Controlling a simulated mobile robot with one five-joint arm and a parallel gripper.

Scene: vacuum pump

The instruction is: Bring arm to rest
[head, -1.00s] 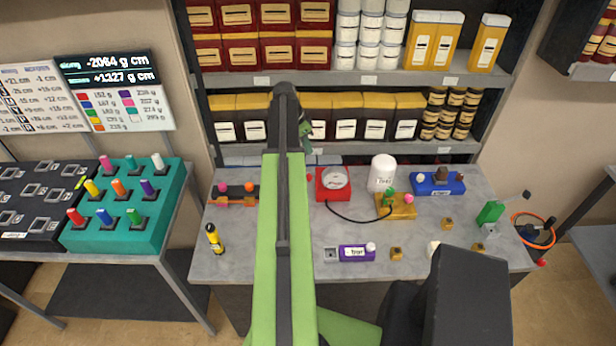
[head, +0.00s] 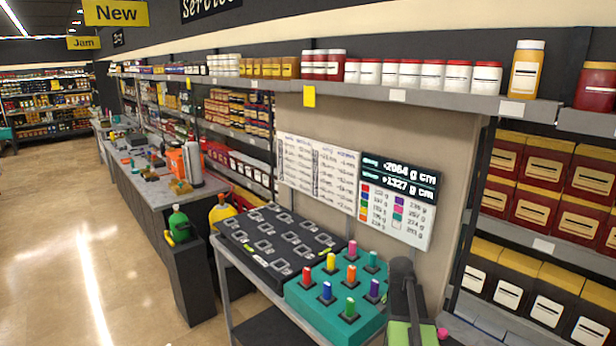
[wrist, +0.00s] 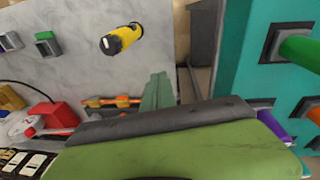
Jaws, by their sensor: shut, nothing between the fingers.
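My arm (head: 412,325) shows at the bottom right of the head view, as a dark upright link with a green part below. Its end is not clear there. In the wrist view my gripper (wrist: 158,90) is a narrow grey-green pair of fingers, closed together and empty. It is over the grey table (wrist: 90,55), between a yellow-and-black cylinder (wrist: 122,39) and the teal peg block (wrist: 232,60). My own green and dark arm part fills the bottom of that view and hides what is behind it.
The teal block (head: 303,305) with coloured pegs and the black tray (head: 265,240) stand on a bench beside my arm. A red gauge box (wrist: 55,115) is at the wrist view's left. A sign board (head: 400,207) hangs behind. Open floor (head: 90,250) lies left.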

